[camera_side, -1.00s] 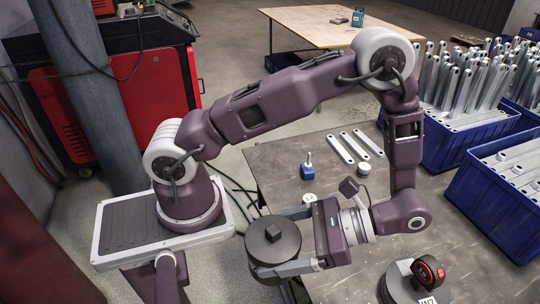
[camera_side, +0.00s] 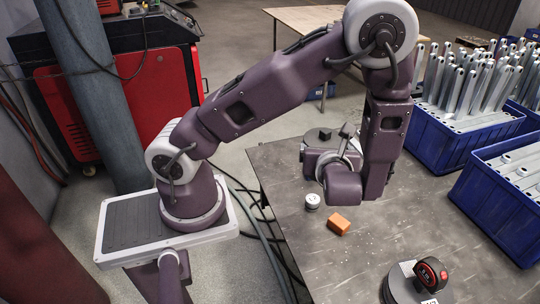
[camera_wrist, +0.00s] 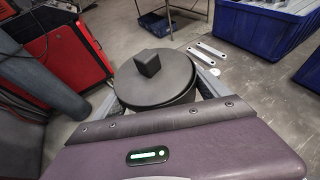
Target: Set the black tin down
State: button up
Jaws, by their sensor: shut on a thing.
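The black tin (camera_wrist: 155,75) is round and dark, with a flat lid and a square knob. In the wrist view it is between the two grey fingers of my gripper (camera_wrist: 158,90), which is shut on its sides. The tin looks about upright. In the side view only part of its lid (camera_side: 322,135) shows behind my wrist, over the far left part of the grey table (camera_side: 285,165). My gripper's fingers are mostly hidden there. I cannot tell whether the tin's bottom touches the table.
A white cap (camera_side: 312,201) and an orange block (camera_side: 339,224) lie near my wrist. Flat metal strips (camera_wrist: 208,49) lie beyond the tin. Blue crates (camera_side: 455,130) of brackets stand at right. A tape measure (camera_side: 429,274) rests at the front. The table's middle is clear.

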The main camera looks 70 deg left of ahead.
jog(key=s+a+f+n+g, duration=0.4)
jog(key=a+n+g, duration=0.1)
jog(key=a, duration=0.3)
jog(key=s+a+f+n+g, duration=0.35)
jog(key=a+n+g, duration=0.2)
jog(key=a, duration=0.35)
jog(key=w+a+f+g, duration=0.1)
jog(key=w+a+f, duration=0.15)
jog(key=a, duration=0.65)
jog(key=w+a+f+g, duration=0.1)
jog(key=w+a+f, duration=0.15)
jog(key=a, duration=0.75)
jog(key=shift+h, duration=0.3)
jog(key=f, duration=0.8)
jog(key=shift+w+f, duration=0.3)
jog(key=shift+w, duration=0.05)
jog(key=shift+f, duration=0.2)
